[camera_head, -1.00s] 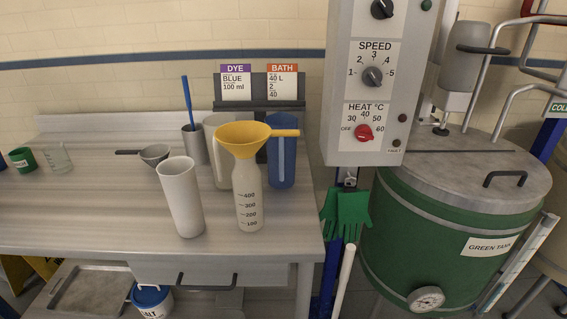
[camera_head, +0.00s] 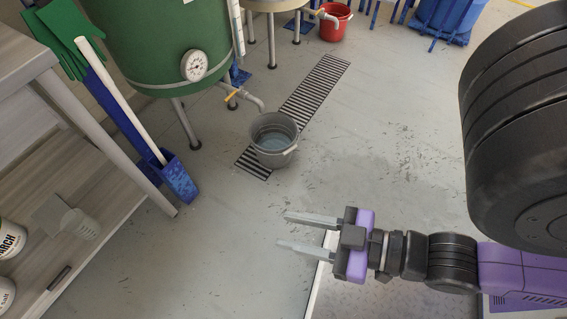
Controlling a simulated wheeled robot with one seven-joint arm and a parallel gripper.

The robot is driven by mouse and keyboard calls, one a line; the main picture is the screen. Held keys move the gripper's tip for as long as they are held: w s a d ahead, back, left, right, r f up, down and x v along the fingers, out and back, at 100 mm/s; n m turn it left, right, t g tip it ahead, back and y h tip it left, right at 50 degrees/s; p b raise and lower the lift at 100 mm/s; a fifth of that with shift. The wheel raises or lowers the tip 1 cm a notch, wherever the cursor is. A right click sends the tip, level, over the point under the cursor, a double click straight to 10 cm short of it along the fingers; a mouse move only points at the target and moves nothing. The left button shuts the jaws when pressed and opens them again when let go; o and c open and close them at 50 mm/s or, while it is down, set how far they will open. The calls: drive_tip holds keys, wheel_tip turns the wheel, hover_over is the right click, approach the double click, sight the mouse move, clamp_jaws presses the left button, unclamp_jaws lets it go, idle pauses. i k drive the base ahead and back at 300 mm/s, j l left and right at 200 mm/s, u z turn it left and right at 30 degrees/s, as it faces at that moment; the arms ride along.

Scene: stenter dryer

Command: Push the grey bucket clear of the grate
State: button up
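The grey bucket (camera_head: 285,157) stands upright on the floor, with what looks like water inside. It sits over the near part of the dark slotted grate (camera_head: 318,84) and covers some of it. The grate shows beyond the bucket and a little in front of it on the left. My gripper (camera_head: 281,231) is in front of the bucket, nearer the camera and apart from it. Its two fingers are spread and point left, with nothing between them.
A green tank (camera_head: 150,40) on legs stands behind left, its tap (camera_head: 243,96) beside the bucket. A red bucket (camera_head: 335,22) stands at the back. A workbench with a lower shelf (camera_head: 75,235) is at left. The floor (camera_head: 390,150) right of the bucket is clear.

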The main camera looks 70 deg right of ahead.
sight(271, 133)
drive_tip(key=k+j+z, duration=0.1)
drive_tip(key=j+z, duration=0.1)
drive_tip(key=z, duration=1.1)
drive_tip(key=k+l, duration=0.05)
